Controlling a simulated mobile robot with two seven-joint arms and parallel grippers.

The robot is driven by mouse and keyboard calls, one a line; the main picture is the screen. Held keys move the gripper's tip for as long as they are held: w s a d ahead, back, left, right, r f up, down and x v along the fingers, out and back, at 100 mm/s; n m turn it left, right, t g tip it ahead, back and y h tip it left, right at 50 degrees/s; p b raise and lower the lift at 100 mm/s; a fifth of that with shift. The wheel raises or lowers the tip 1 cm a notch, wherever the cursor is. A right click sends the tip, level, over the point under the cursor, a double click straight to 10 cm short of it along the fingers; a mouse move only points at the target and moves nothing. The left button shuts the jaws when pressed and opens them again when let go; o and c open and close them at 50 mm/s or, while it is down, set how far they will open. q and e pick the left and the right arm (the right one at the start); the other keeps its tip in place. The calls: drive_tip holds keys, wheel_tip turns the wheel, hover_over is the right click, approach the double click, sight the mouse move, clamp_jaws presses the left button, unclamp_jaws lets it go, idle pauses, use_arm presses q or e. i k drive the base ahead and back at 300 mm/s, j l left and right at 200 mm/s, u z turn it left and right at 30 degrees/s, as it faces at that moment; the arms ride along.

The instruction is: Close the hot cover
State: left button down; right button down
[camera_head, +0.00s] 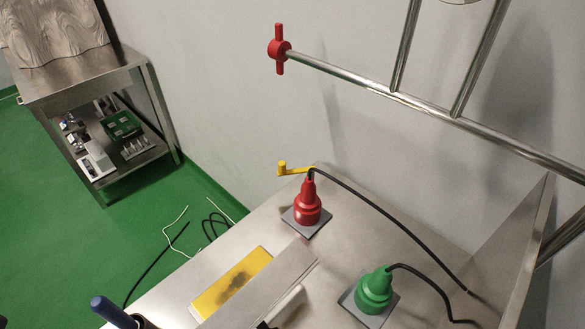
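No part is plainly marked as the hot cover, and I cannot tell which it is. A grey metal panel (272,283) slants across the bottom middle, beside a yellow plate with a dark stain (232,282). I cannot tell whether the panel is a cover or whether it is open. A red cone-shaped fitting (308,204) and a green one (374,291) stand on grey square bases, each with a black cable. A yellow lever (292,168) is behind the red fitting. A blue-tipped handle (112,312) shows at the bottom left. Neither gripper is in view.
The metal worktop (255,222) runs along the wall. A steel pipe (345,75) with a red valve handle (279,49) crosses above it. A metal shelf cart (85,80) holds small items at the upper left. Loose cables lie on the green floor (150,215).

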sight(247, 308)
drive_tip(key=j+z, duration=1.15)
drive_tip(key=j, duration=0.15)
drive_tip(key=k+j+z, duration=0.15)
drive_tip(key=j+z, duration=0.25)
drive_tip(key=k+j+z, duration=0.15)
drive_tip(key=z, duration=0.3)
drive_tip(key=k+z, duration=0.7)
drive_tip(key=z, duration=0.2)
